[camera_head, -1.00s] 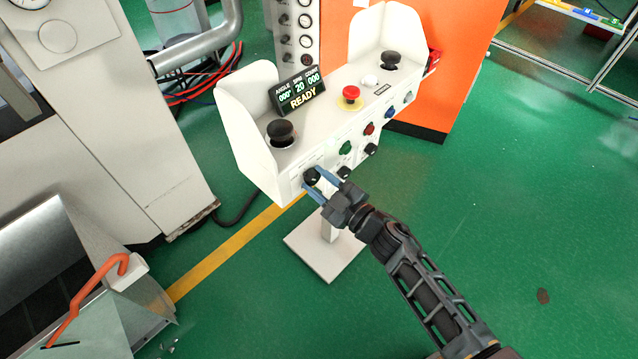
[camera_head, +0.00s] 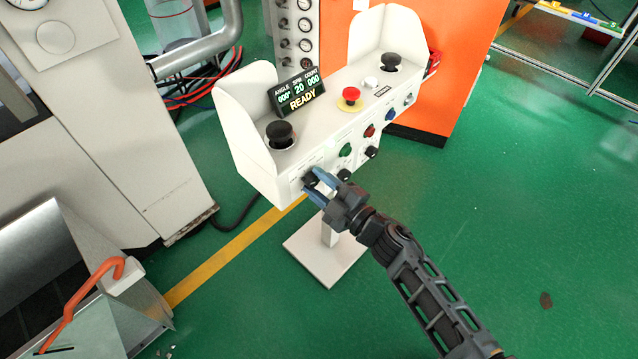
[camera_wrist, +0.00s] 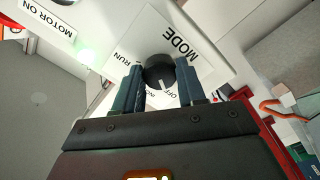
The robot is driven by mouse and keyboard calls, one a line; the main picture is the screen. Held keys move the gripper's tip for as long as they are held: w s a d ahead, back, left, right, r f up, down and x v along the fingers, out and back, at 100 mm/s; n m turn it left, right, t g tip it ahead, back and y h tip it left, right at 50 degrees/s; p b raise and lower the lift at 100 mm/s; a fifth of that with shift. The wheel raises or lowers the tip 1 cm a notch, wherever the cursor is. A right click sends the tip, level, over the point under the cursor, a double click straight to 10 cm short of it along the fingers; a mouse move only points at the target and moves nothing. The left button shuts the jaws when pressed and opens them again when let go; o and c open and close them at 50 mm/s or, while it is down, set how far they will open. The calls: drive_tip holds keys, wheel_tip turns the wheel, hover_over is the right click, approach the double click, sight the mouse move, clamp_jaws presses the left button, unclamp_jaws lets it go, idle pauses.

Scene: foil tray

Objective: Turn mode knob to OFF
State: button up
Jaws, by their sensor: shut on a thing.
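The black mode knob (camera_wrist: 158,68) sits under the MODE label on the white control panel. The RUN label (camera_wrist: 123,58) is at its left and the OFF label (camera_wrist: 171,96) is below it, beside a partly covered label. The knob's white pointer line points down, near OFF; I cannot tell if it is exactly on it. My gripper (camera_wrist: 160,83) is shut on the knob, with a blue-grey finger on each side. In the head view my gripper (camera_head: 316,182) reaches the panel's lower left corner and partly hides the knob (camera_head: 308,184).
The console (camera_head: 330,110) carries a READY display (camera_head: 297,94), a red emergency button (camera_head: 350,95) and two black palm buttons.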

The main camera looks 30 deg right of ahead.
drive_tip(key=o, duration=1.1)
drive_tip(key=shift+c, duration=0.2)
drive_tip(key=shift+s, duration=0.15)
drive_tip(key=v, duration=0.7)
drive_tip(key=shift+s+b, duration=0.25)
drive_tip(key=shift+b, duration=0.15)
drive_tip(key=s+d+r+m+h, duration=0.1)
drive_tip(key=s+r+m, duration=0.15)
drive_tip(key=s, duration=0.65)
drive_tip(key=s+d+r+m+h, duration=0.1)
drive_tip(key=s+r+m+h, duration=0.15)
drive_tip(key=s, duration=0.65)
drive_tip(key=s+a+r+m+g+h, duration=0.2)
drive_tip(key=s+a+r+m, duration=0.2)
drive_tip(key=s+r+m, duration=0.4)
drive_tip(key=s+r, duration=0.4)
drive_tip(key=s, duration=0.3)
drive_tip(key=shift+m+g, duration=0.3)
drive_tip(key=shift+m, duration=0.1)
